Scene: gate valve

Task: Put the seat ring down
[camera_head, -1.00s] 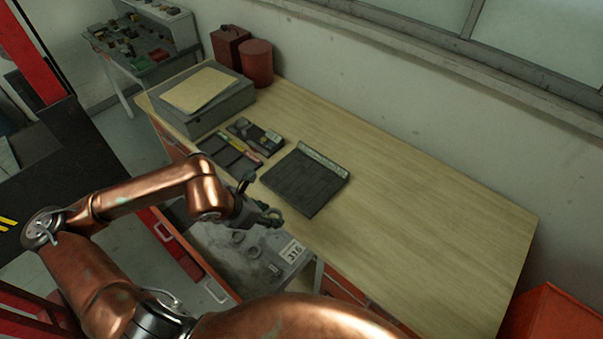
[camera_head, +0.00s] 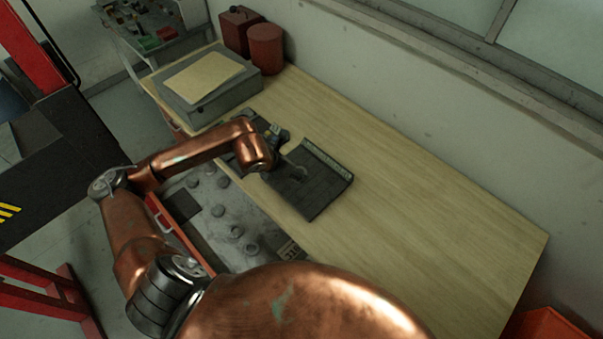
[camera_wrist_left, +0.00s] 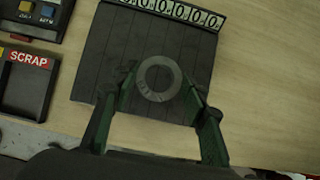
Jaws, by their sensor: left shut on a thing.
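The seat ring (camera_wrist_left: 158,78) is a grey ring with an open centre. In the left wrist view it sits between the fingers of my left gripper (camera_wrist_left: 158,92), which is shut on it. In the head view the gripper (camera_head: 296,176) is over the dark ribbed mat (camera_head: 318,199), which lies on the wooden bench. The mat (camera_wrist_left: 98,70) also shows in the wrist view, with a row of number labels along its far edge. I cannot tell whether the ring touches the mat. My right gripper is not in view.
A tray marked SCRAP (camera_wrist_left: 27,80) lies left of the mat. A grey box (camera_head: 212,90) and red cans (camera_head: 265,56) stand at the bench's far left. An open drawer (camera_head: 215,222) with several grey parts is below. The bench's right half (camera_head: 430,220) is clear.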

